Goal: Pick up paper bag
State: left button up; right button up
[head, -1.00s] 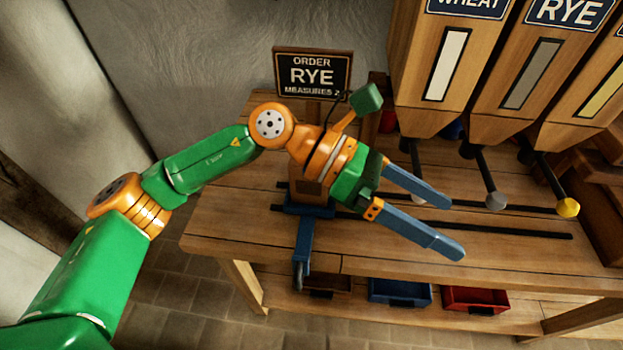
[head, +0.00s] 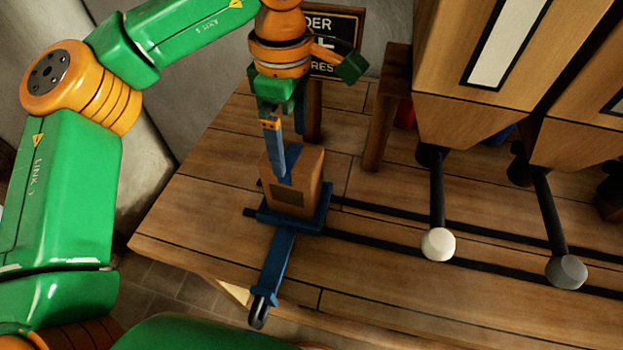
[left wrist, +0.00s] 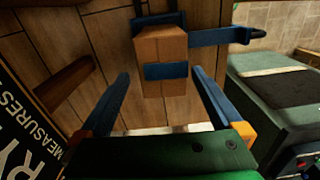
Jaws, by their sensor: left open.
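The brown paper bag (head: 311,174) stands upright on a blue carriage (head: 318,213) on the bench. A dark patch shows on its front. My left gripper (head: 285,174) points down at the bag from above, its blue fingers overlapping the bag's top in the head view. In the left wrist view the bag (left wrist: 160,47) lies between the two open fingertips (left wrist: 160,74), with a gap on each side, and a blue patch shows across it. I cannot tell whether either finger touches it. My right gripper is not in view.
Dark rails (head: 395,240) run along the bench (head: 190,213). A blue arm with a dark end (head: 272,275) sticks out from the carriage over the front edge. Wooden hoppers (head: 470,80) with knobbed levers (head: 438,243) stand at the right. An order sign (head: 338,45) stands behind my gripper.

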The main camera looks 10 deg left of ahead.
aim_at(293, 171)
pick_arm(q)
jog(key=shift+s+a+f, duration=0.15)
jog(key=shift+s+f, duration=0.1)
jog(key=shift+s, duration=0.05)
jog(key=shift+s+f, duration=0.15)
jog(key=f, duration=0.2)
jog(key=f+p, duration=0.1)
jog(key=f, duration=0.2)
jog(key=shift+w+d+f+p, duration=0.2)
jog(key=shift+w+f+p, duration=0.1)
jog(key=shift+f+p, duration=0.1)
jog(key=shift+s+f, duration=0.1)
jog(key=shift+f, duration=0.3)
grip_shut()
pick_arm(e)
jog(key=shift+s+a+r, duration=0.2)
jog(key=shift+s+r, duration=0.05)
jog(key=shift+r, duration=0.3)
pick_arm(q)
jog(key=shift+r, duration=0.15)
